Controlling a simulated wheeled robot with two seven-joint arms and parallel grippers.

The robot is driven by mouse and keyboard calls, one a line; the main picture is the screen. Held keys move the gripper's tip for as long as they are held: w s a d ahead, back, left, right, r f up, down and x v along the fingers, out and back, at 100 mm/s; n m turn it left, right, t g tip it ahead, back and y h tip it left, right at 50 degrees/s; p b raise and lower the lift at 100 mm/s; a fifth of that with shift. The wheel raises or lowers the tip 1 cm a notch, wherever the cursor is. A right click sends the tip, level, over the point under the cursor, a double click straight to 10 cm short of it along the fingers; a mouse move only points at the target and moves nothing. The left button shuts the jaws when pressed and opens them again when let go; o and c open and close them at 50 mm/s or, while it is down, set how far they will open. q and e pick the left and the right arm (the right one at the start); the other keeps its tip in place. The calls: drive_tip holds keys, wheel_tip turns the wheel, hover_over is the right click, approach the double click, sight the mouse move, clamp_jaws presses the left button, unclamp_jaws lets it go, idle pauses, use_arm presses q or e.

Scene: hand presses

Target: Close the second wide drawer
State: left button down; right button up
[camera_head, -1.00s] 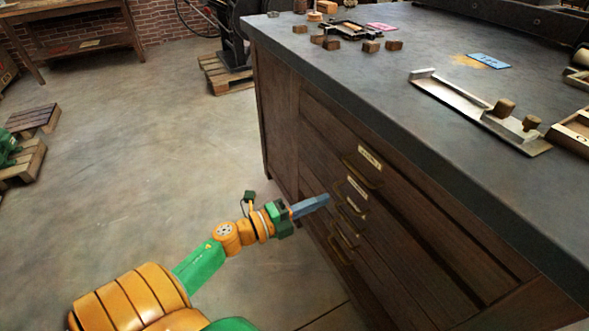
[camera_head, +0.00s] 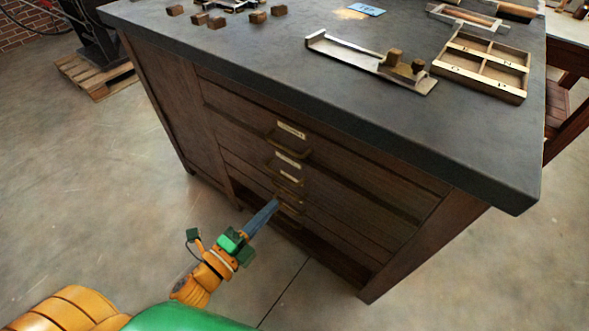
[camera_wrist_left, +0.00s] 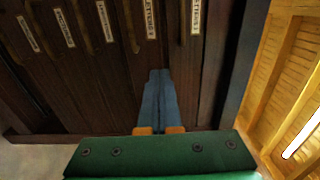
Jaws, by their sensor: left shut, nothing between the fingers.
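The dark wooden cabinet (camera_head: 345,185) has a stack of wide drawers with brass pulls and pale labels. The top label (camera_head: 291,130) sits above the second label (camera_head: 287,160); more pulls are below. I cannot tell from these views how far the second drawer stands out. My left gripper (camera_head: 275,202) is shut and empty, its blue fingers pointing at the lower drawer fronts, close to the pulls. In the left wrist view the fingers (camera_wrist_left: 159,76) lie together before the wooden fronts, near a row of labels (camera_wrist_left: 150,18). Contact is unclear. My right gripper is out of view.
The dark countertop (camera_head: 240,55) overhangs the drawers. On it are small wooden blocks (camera_head: 258,16), a metal tray (camera_head: 345,58) and a divided wooden box (camera_head: 484,65). Bare concrete floor (camera_head: 110,180) is open to the left.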

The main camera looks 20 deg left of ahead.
sight(310, 168)
use_arm(q)
drive_tip(key=x, duration=1.2)
drive_tip(key=shift+s+d, duration=0.1)
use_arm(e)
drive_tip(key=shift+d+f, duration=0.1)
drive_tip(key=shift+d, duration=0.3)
